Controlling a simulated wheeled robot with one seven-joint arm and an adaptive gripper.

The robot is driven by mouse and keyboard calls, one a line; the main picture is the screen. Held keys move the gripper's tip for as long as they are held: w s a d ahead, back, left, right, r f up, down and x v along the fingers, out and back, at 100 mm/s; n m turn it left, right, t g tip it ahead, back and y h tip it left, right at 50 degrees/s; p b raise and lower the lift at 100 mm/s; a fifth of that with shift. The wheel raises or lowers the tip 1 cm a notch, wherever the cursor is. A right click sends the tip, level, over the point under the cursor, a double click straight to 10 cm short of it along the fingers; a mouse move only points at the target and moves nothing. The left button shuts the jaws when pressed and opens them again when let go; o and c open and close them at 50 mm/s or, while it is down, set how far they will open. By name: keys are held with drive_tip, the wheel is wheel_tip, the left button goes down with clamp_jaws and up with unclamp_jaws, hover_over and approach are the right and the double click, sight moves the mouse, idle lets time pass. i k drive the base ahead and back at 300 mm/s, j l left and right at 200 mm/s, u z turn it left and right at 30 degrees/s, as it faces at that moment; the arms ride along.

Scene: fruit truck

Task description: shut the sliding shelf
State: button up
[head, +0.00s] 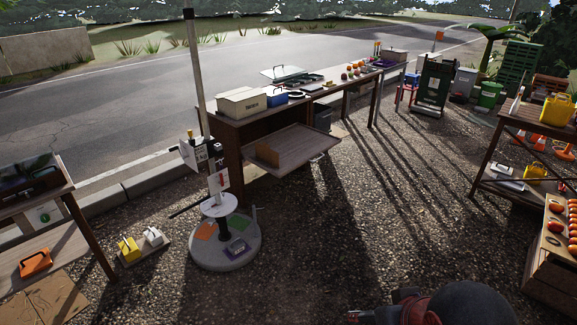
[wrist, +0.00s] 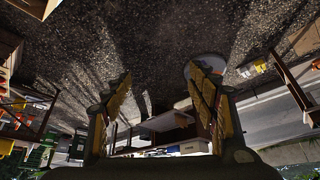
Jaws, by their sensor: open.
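In the wrist view, which is upside down, the shelf (wrist: 168,121) appears small and distant between the fingers. My gripper (wrist: 160,75) is open and empty, well apart from the shelf. Part of my arm shows at the bottom of the head view.
A pole on a round grey base (head: 225,245) stands left of the shelf, close to it. A rack with fruit and a yellow can (head: 557,109) stands at the right. The gravel (head: 320,240) before the shelf is clear. A low table stands at far left.

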sight(297, 143)
drive_tip(key=i+j+z, duration=0.1)
drive_tip(key=i+j, duration=0.85)
drive_tip(key=i+l, duration=0.2)
drive_tip(key=i, duration=0.3)
drive_tip(key=i+l+z, duration=0.1)
drive_tip(key=i, duration=0.4)
drive_tip(key=i+l, duration=0.3)
drive_tip(key=i, duration=0.25)
drive_tip(key=i+l, duration=0.15)
drive_tip(key=i, duration=0.35)
drive_tip(key=i+l+z, duration=0.1)
drive_tip(key=i, duration=0.4)
drive_tip(key=l, duration=0.1)
